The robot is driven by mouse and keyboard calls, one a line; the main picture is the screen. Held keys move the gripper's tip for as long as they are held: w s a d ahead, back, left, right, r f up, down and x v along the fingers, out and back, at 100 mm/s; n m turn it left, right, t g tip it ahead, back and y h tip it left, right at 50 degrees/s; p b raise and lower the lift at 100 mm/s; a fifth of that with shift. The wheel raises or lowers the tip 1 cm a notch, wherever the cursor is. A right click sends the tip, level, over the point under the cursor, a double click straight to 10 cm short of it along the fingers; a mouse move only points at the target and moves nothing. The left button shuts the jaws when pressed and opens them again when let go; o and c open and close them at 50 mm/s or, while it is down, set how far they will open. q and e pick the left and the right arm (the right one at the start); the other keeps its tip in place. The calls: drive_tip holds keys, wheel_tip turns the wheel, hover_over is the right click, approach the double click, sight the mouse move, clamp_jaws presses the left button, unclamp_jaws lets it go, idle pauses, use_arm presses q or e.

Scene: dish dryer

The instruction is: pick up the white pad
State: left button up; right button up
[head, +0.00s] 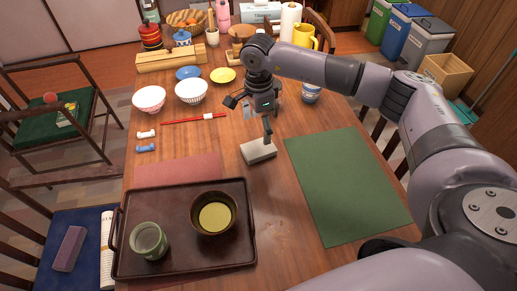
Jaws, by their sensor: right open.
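The white pad (259,152) is a pale, flat block lying on the wooden table, right of the red mat and left of the green mat. A thin dark upright piece (268,132) rises from it toward my right gripper. My right gripper (263,112) points down over the table, just above and behind the pad. Its fingers are small and partly overlapped by the gripper body; it is open, and I cannot tell whether it touches the upright piece. My left gripper is not in view.
A dark tray (180,267) with a green cup (149,240) and a brown bowl (213,212) is at the front left. A red stick (190,119) and two white bowls (191,91) lie left of the gripper. The green mat (345,185) is bare.

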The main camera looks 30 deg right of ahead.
sight(259, 148)
wheel_tip(259, 148, down, 3)
drive_tip(key=shift+r, duration=0.2)
drive_tip(key=shift+s+a+f+p, duration=0.15)
drive_tip(key=shift+f+p, duration=0.1)
drive_tip(key=shift+f, duration=1.2)
drive_tip(key=shift+s+f+p, duration=0.15)
drive_tip(key=shift+f+p, duration=0.05)
drive_tip(key=shift+f, duration=1.25)
drive_tip(key=shift+c, duration=0.3)
drive_tip(key=c, duration=1.1)
